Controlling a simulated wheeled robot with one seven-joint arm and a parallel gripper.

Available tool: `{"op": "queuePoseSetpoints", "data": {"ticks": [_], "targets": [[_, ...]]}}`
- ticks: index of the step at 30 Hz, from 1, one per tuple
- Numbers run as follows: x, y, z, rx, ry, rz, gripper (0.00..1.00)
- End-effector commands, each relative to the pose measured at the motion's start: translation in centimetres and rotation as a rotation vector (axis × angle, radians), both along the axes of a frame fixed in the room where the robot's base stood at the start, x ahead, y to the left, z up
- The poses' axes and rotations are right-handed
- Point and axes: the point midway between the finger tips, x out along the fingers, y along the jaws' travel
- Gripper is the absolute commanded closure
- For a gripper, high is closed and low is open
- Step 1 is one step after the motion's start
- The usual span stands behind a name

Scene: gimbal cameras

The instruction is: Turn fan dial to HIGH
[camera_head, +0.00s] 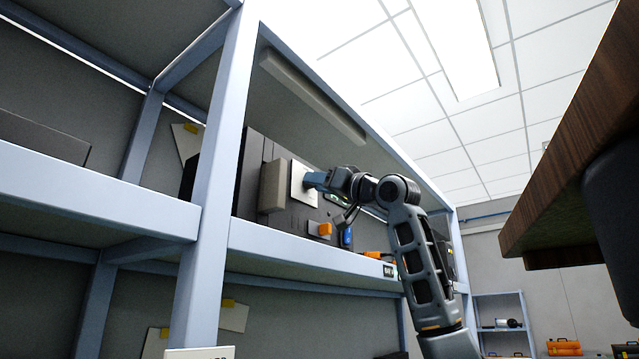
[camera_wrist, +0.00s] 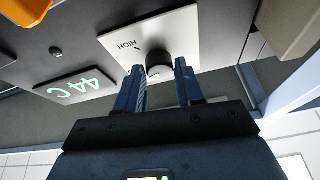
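The fan dial (camera_wrist: 159,62) is a dark round knob on a white square plate (camera_wrist: 185,20), partly hidden by my fingers. The word HIGH (camera_wrist: 124,46) is printed left of the knob, with a short black mark beside it. My gripper (camera_wrist: 160,70) has its two blue fingers apart, one on each side of the knob. I cannot tell whether they touch it. In the head view, my gripper (camera_head: 308,180) reaches from the right to the white plate (camera_head: 297,194) on a dark panel, and the dial is hidden there.
A display reading 44 C (camera_wrist: 80,87) sits left of the dial plate. A beige box (camera_head: 272,186) stands out beside the plate. Below are an orange part (camera_head: 320,229) and a blue part (camera_head: 347,237). Blue-grey shelf posts (camera_head: 215,170) and a shelf edge (camera_head: 310,260) frame the panel.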

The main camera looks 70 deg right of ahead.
Motion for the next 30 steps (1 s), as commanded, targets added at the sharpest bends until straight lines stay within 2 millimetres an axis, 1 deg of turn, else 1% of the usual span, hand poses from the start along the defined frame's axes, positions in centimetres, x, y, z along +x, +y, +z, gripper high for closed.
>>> {"op": "queuePoseSetpoints", "data": {"ticks": [1, 2, 10, 20, 26, 30], "targets": [[-0.01, 0.00, 0.00, 0.000, 0.000, 0.000, 0.69], [-0.01, -0.01, 0.00, 0.000, 0.000, 0.000, 0.71], [-0.02, 0.01, -0.01, 0.000, 0.000, 0.000, 0.97], [0.04, 0.13, 0.02, 0.045, -0.012, 0.003, 0.97], [0.10, 0.28, 0.08, 0.157, -0.040, 0.005, 0.97], [0.15, 0.42, 0.17, 0.273, -0.067, 0.005, 0.97]]}}
